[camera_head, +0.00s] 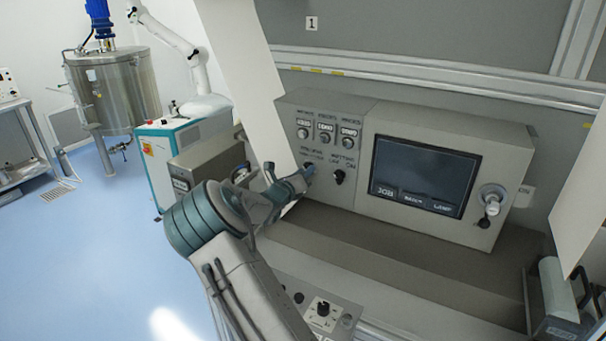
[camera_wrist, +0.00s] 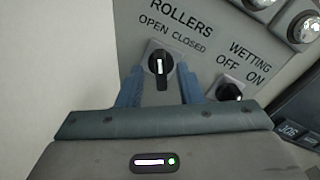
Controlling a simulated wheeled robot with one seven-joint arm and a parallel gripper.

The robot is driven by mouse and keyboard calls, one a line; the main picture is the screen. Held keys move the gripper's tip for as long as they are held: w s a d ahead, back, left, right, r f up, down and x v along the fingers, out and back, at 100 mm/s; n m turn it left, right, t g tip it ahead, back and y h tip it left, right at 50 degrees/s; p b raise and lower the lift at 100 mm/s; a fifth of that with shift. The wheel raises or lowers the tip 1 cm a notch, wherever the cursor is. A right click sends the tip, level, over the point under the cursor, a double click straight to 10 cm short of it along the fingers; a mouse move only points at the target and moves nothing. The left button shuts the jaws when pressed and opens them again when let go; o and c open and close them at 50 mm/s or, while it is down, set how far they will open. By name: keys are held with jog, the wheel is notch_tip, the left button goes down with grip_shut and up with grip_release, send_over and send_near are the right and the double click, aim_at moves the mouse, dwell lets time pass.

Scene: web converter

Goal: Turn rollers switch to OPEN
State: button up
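The ROLLERS switch (camera_wrist: 159,66) is a black knob with a white line on a pale plate, below the words OPEN (left) and CLOSED (right). Its white line stands about upright in the wrist picture, under the end of the word OPEN. My gripper (camera_wrist: 161,70) is open, with one blue finger on each side of the knob. Gaps show between the fingers and the knob, so it is not clamped. In the head view my gripper (camera_head: 309,170) is at the panel's lower left and its fingers mostly hide the switch.
The black WETTING switch (camera_wrist: 229,91) is close to the right finger; it also shows in the head view (camera_head: 338,177). Several round buttons (camera_head: 325,138) sit above. A screen (camera_head: 425,177) and a knob (camera_head: 491,198) are to the right. A white panel (camera_wrist: 60,60) stands left.

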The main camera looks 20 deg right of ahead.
jog(key=b+v, duration=0.3)
jog(key=v, duration=1)
jog(key=shift+s+a, duration=0.25)
jog(key=shift+a, duration=0.05)
jog(key=shift+s+d, duration=0.1)
jog(key=s+d+f+m+g+y, duration=0.1)
jog(key=s+d+m+g+y, duration=0.2)
jog(key=s+m, duration=0.5)
jog(key=s+d+f+m+g+y, duration=0.1)
jog(key=s+d+m+g, duration=0.1)
jog(key=s+m+g, duration=0.5)
jog(key=s+a+r+m+t+y, duration=0.1)
jog(key=s+a+m+y, duration=0.4)
jog(key=s, duration=0.5)
jog(key=s+a+r+m+t+y, duration=0.1)
jog(key=s+a+m+y, duration=0.4)
jog(key=s+a+m, duration=0.5)
jog(key=shift+s+r+m+t, duration=0.3)
jog(key=shift+s+r+m, duration=0.25)
jog(key=shift+m, duration=0.35)
